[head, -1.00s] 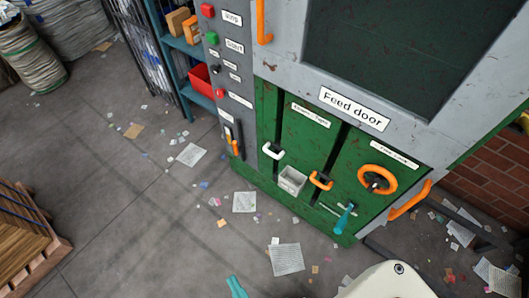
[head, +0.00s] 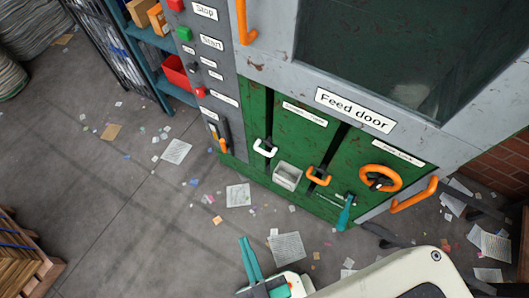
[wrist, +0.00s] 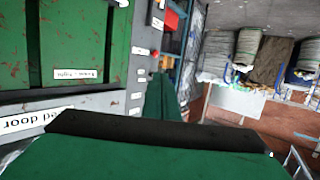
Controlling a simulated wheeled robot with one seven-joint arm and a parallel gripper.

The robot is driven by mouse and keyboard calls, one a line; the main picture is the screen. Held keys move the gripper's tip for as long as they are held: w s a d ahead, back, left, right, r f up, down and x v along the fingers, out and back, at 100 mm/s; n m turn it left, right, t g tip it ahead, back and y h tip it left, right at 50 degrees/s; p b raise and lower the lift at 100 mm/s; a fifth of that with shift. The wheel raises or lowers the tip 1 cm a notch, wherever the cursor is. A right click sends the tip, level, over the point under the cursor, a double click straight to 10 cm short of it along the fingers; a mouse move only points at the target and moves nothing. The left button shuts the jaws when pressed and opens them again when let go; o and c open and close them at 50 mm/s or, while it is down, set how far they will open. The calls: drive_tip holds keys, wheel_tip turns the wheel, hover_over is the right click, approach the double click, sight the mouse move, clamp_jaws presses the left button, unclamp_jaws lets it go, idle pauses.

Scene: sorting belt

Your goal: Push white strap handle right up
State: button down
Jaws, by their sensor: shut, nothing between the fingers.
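The white strap handle (head: 265,148) is a small curved white grip on the left edge of the green panel, beside the grey control column. It is in plain sight in the head view. A white piece at the top edge of the wrist view may be it, but it is cut off. My gripper (head: 249,258) has teal fingers, close together and empty. It is low in the head view, in front of the machine, well below the handle in the picture and apart from it. Large green gripper parts fill the bottom of the wrist view.
Beside the handle are a grey box (head: 287,176), an orange strap handle (head: 318,176), an orange wheel (head: 380,178) and a teal-handled lever (head: 346,212). An orange-tipped lever (head: 222,143) sits on the column to its left.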

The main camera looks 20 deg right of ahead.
drive_tip(key=w+d+f+n+g+h, duration=0.1)
drive_tip(key=w+f+n+g, duration=0.1)
drive_tip(key=w+f+n, duration=0.45)
drive_tip(key=w+f+n+g, duration=0.15)
drive_tip(key=f+n, duration=0.25)
drive_tip(key=f, duration=0.5)
drive_tip(key=w+d+f+n+g+h, duration=0.1)
drive_tip(key=w+f+n+g, duration=0.1)
drive_tip(key=w+f+n, duration=0.45)
drive_tip(key=w+d+f+n+g+h, duration=0.1)
drive_tip(key=w+d+n+h, duration=0.2)
drive_tip(key=w, duration=0.4)
drive_tip(key=w+d+f+n+g+h, duration=0.1)
drive_tip(key=w+d+n+h, duration=0.2)
drive_tip(key=w, duration=0.4)
drive_tip(key=n+h, duration=0.1)
drive_tip(key=n, duration=0.1)
drive_tip(key=shift+w+d+f+n+g, duration=0.25)
drive_tip(key=shift+w+n+g, duration=0.05)
drive_tip(key=shift+w+g, duration=0.1)
drive_tip(key=w+d+f, duration=0.1)
drive_tip(key=w+d, duration=0.4)
drive_tip(key=d, duration=0.2)
drive_tip(key=shift+w+d+f, duration=0.15)
drive_tip(key=shift+w+d, duration=0.05)
drive_tip(key=shift+w, duration=0.15)
